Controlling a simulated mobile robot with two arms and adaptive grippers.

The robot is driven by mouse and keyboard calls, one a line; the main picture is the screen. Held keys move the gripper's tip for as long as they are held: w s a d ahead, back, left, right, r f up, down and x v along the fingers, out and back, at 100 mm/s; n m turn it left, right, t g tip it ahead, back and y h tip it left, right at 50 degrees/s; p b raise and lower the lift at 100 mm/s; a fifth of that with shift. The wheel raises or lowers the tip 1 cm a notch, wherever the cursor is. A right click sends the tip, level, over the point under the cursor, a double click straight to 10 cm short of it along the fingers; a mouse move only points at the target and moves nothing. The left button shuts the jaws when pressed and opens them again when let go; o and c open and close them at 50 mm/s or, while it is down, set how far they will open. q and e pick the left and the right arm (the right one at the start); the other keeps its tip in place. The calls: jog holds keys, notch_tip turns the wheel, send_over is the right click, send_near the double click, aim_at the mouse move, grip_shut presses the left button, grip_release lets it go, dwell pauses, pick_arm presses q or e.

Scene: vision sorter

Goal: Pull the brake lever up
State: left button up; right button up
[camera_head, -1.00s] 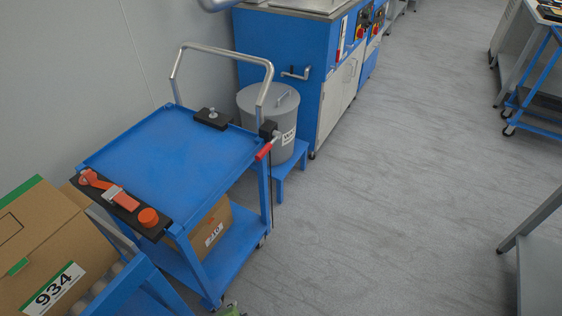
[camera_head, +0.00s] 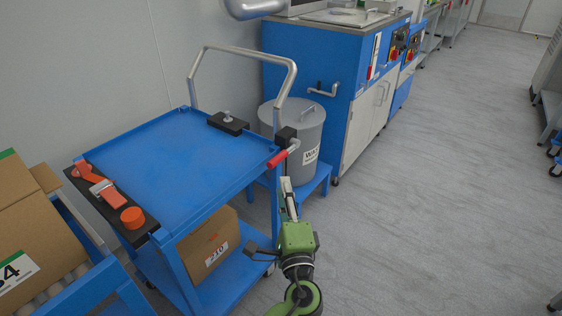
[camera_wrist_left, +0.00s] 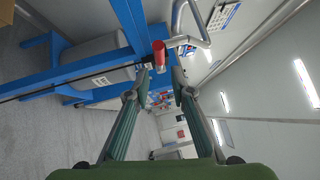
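The brake lever's red handle (camera_head: 278,159) sticks out from a dark block at the right corner of the blue cart (camera_head: 165,150), below its push bar. It points down and to the left. In the left wrist view the red handle (camera_wrist_left: 159,53) shows ahead, near the gap between the fingertips. My left gripper (camera_head: 287,186) is just below the lever, its fingers pointing up toward it. Its two fingers (camera_wrist_left: 160,78) stand apart in the wrist view with nothing held between them. I cannot tell whether a fingertip touches the handle. My right gripper is not in view.
A grey bin (camera_head: 300,130) stands on a low blue stand behind the lever. A blue cabinet (camera_head: 325,70) is beyond it. A cardboard box (camera_head: 207,247) sits on the cart's lower shelf. The floor (camera_head: 440,200) to the right is clear.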

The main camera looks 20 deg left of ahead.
aim_at(278, 160)
pick_arm(q)
jog(key=x, duration=1.1)
jog(key=shift+w, duration=0.15)
grip_shut()
